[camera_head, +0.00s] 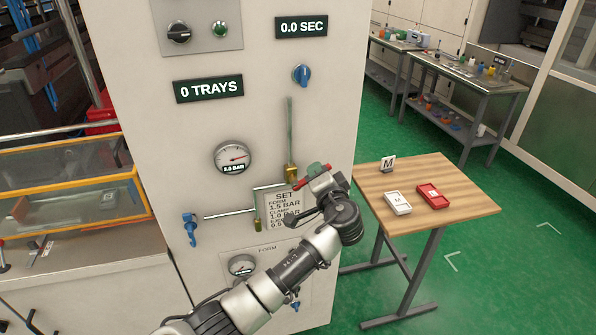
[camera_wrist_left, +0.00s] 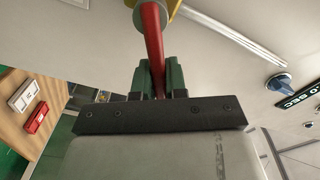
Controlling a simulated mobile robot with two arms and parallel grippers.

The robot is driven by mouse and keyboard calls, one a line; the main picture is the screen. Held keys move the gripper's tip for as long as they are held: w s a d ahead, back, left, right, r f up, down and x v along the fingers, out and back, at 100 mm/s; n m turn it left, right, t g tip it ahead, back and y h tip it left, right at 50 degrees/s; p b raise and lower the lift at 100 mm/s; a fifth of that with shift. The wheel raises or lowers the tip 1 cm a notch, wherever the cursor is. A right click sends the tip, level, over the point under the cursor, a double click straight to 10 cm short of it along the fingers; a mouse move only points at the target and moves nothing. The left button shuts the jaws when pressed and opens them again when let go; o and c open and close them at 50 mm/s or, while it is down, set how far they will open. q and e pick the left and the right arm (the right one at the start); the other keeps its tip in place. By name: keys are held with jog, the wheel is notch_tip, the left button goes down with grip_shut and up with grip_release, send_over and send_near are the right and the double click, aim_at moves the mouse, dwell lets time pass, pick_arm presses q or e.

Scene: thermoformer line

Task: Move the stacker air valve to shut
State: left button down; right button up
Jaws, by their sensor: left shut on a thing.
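The air valve is a brass body (camera_head: 290,173) at the foot of a vertical pipe on the pale machine cabinet, in the head view. Its red lever (camera_head: 312,174) points right and slightly upward, across the line of the vertical pipe. My left gripper (camera_head: 322,180) is at the lever and hides part of it. In the left wrist view the red lever (camera_wrist_left: 152,45) runs between the green fingers of my left gripper (camera_wrist_left: 154,82), which are shut on it. The yellow valve body (camera_wrist_left: 150,6) shows at the top edge. My right gripper is out of view.
A pressure gauge (camera_head: 233,158) and a set-value label (camera_head: 288,210) are close to the valve. A blue valve handle (camera_head: 190,229) sits lower left, a blue knob (camera_head: 301,74) above. A wooden table (camera_head: 460,205) with small trays stands right of the cabinet.

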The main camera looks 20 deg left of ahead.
pick_arm(q)
jog(key=shift+w+d+f+m, duration=0.15)
jog(key=shift+f+m, duration=0.45)
jog(key=shift+m, duration=0.4)
jog(key=shift+p, duration=0.3)
jog(key=m, duration=0.1)
jog(key=f+m+p, duration=0.1)
jog(key=m, duration=0.1)
jog(key=shift+d+f, duration=0.1)
jog(key=shift+f, duration=0.15)
jog(key=c, duration=1.1)
grip_release()
jog(key=shift+r, duration=0.1)
